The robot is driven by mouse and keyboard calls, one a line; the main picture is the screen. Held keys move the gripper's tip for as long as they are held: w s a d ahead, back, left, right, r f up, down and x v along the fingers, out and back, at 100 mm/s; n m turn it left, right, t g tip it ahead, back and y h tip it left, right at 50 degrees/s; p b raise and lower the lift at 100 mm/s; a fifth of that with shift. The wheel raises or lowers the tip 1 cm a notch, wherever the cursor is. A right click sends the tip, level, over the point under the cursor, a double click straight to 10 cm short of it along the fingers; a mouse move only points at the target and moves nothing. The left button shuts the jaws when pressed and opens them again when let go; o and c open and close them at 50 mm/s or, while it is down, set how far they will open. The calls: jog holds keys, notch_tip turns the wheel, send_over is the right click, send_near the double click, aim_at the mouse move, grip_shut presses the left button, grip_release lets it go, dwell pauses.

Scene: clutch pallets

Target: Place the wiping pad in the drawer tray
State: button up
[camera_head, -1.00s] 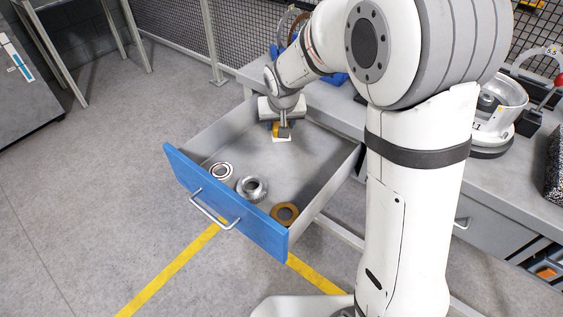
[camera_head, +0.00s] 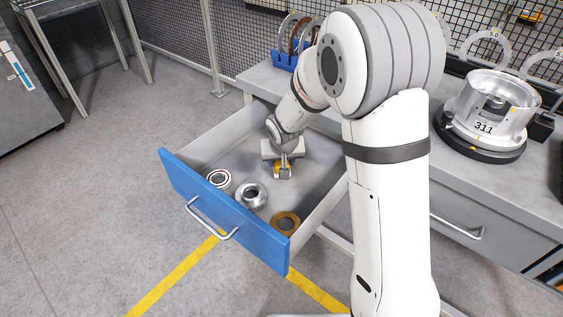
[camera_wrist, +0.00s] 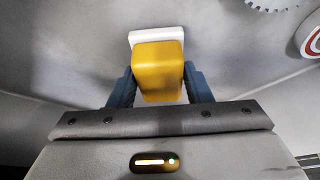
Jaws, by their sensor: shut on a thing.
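The wiping pad (camera_wrist: 158,70) has a yellow block body with a white layer at its far end. My gripper (camera_wrist: 158,90) is shut on its yellow body, one dark finger on each side. In the head view my gripper (camera_head: 283,172) is inside the open drawer tray (camera_head: 225,155), toward its back half. Only a little of the yellow of the pad (camera_head: 280,170) shows there. In the wrist view the white layer is at or close to the grey tray floor; I cannot tell whether it touches.
Along the drawer front are a bearing ring (camera_head: 218,179), a silver gear-like part (camera_head: 252,196) and a brown ring (camera_head: 285,224). The tray floor between them and my gripper is bare. A silver housing (camera_head: 490,112) marked 311 stands on the bench (camera_head: 470,185).

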jog(key=shift+f, duration=0.15)
jog(key=shift+f, duration=0.15)
jog(key=o, duration=1)
jog(key=shift+c, duration=0.2)
